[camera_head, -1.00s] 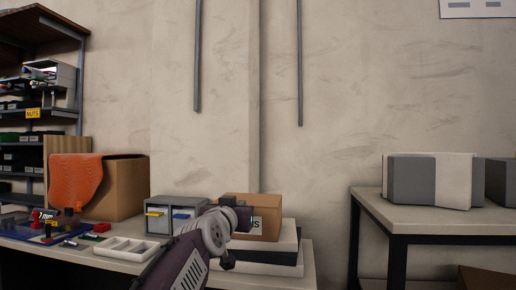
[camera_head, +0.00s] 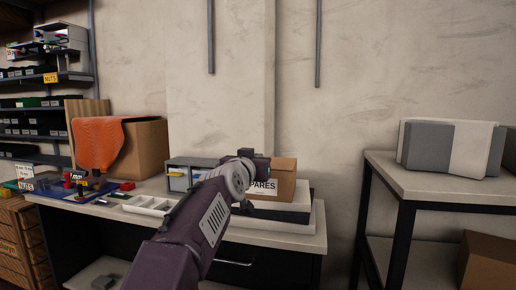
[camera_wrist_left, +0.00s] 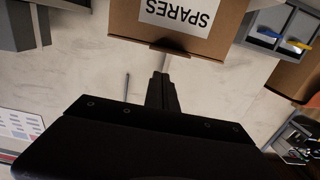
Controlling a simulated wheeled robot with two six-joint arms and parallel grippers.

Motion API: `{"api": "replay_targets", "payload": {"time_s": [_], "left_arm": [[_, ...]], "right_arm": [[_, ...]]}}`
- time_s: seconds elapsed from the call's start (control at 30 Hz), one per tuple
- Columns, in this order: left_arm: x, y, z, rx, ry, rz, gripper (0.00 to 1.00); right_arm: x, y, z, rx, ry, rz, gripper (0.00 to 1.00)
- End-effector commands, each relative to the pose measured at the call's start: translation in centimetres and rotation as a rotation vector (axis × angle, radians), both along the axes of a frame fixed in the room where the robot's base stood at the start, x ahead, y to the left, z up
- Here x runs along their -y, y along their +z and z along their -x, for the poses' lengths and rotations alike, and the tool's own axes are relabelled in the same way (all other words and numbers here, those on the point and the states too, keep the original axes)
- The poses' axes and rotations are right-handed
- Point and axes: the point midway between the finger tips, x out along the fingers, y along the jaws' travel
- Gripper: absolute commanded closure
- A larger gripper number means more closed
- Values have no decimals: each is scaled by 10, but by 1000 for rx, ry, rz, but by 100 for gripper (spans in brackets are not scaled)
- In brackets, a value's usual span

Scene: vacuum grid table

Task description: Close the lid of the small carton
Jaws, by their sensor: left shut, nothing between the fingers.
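The small brown carton (camera_head: 285,184) with a white SPARES label sits on a stack of flat boxes on the bench. Its top looks flat in the head view, but I cannot tell whether the lid is fully down. My left gripper (camera_head: 262,166) is in front of the carton's left part and hides the start of the label. In the left wrist view the carton (camera_wrist_left: 190,43) appears upside down, with a small tab at its edge. The left gripper (camera_wrist_left: 161,78) is shut and empty there, its tips close to that edge; contact is unclear. My right gripper is out of view.
Grey drawers (camera_head: 184,177) and a white divided tray (camera_head: 150,206) stand left of the carton. A larger brown box (camera_head: 146,148) with an orange cloth (camera_head: 97,142) is further left. A separate table (camera_head: 440,188) with a grey-white box stands at right, beyond a gap.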

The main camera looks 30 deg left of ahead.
Motion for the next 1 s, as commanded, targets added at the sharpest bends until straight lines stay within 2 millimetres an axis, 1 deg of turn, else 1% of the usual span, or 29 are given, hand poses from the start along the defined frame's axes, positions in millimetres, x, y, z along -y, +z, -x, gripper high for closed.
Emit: {"api": "replay_targets", "payload": {"time_s": [0.1, 0.2, 0.3, 0.33, 0.43, 0.57, 0.83, 0.87, 0.93, 0.97, 1.0], "left_arm": [[7, -14, 32, 7, 2, -2, 100], [13, -21, 56, 9, 2, -2, 100], [17, -28, 74, 10, 2, -2, 100], [18, -31, 78, 10, 2, -4, 100], [20, -32, 88, 9, 2, -3, 100], [21, -32, 92, 9, 2, -2, 100], [22, -29, 92, 9, 0, -3, 100], [25, -24, 91, 9, -8, -3, 100], [41, -13, 78, -16, -52, 6, 100], [52, -18, 66, -56, -82, 18, 100], [65, -43, 53, -134, -118, 30, 100]], "right_arm": [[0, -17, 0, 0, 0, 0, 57], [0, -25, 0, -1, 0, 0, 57], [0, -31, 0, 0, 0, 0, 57], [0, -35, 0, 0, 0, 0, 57], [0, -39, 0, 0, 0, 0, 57], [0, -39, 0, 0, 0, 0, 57], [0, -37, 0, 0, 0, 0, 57], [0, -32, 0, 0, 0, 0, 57], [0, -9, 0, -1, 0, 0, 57], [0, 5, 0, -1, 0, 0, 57], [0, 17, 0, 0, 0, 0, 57]]}}
